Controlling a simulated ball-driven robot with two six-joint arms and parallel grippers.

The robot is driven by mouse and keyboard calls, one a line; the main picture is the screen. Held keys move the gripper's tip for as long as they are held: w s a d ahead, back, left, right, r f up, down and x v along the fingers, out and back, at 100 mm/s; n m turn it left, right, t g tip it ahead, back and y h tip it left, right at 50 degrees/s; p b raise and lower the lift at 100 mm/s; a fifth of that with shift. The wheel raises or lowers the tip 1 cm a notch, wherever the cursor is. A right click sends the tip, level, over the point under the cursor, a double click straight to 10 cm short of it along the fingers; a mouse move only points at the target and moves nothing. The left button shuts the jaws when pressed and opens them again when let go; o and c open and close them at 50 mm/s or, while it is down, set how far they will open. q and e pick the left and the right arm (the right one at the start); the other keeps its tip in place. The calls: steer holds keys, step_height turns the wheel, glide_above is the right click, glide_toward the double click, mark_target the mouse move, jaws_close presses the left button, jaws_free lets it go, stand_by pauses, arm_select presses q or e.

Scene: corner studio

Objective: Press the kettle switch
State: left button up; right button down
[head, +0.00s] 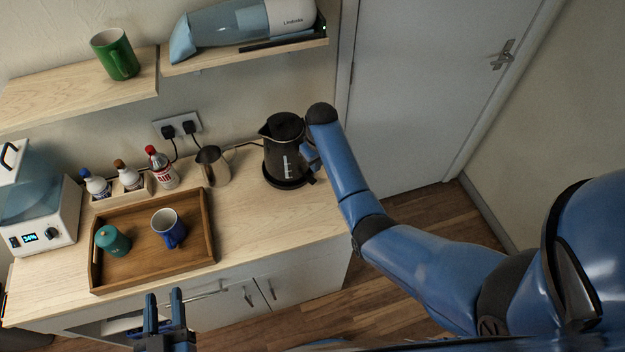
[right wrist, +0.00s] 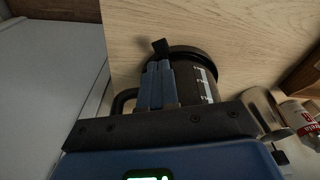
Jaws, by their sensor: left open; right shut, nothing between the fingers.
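The black kettle (head: 281,152) stands upright on its round dark base (head: 287,183) near the right end of the counter. It also shows in the right wrist view (right wrist: 207,88), with its handle (right wrist: 122,104) at the left. A small black switch tab (right wrist: 160,47) juts from the kettle's foot, just beyond my right fingertips. My right gripper (right wrist: 158,68) is shut and empty, beside the kettle on its handle side. Whether the fingertips touch the tab is unclear. My left gripper (head: 163,298) is open and empty, in front of the counter's front edge.
A wooden tray (head: 207,222) holds a blue mug (head: 168,227) and a teal lidded pot (head: 113,241). A metal jug (head: 214,167) stands left of the kettle. Several bottles stand in a small rack (head: 120,193). A shelf (head: 245,50) hangs above. A door (head: 430,90) is at the right.

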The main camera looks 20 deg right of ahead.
mark_target(314, 181)
steer(key=shift+f, duration=0.1)
steer(key=f+b, duration=0.4)
steer(key=b, duration=0.1)
steer(key=f+b, duration=0.2)
steer(key=shift+w+a+f+b, duration=0.1)
steer(key=shift+w+f+b, duration=0.2)
steer(key=shift+w+f, duration=0.1)
steer(key=shift+f, duration=0.1)
stand_by(0.4)
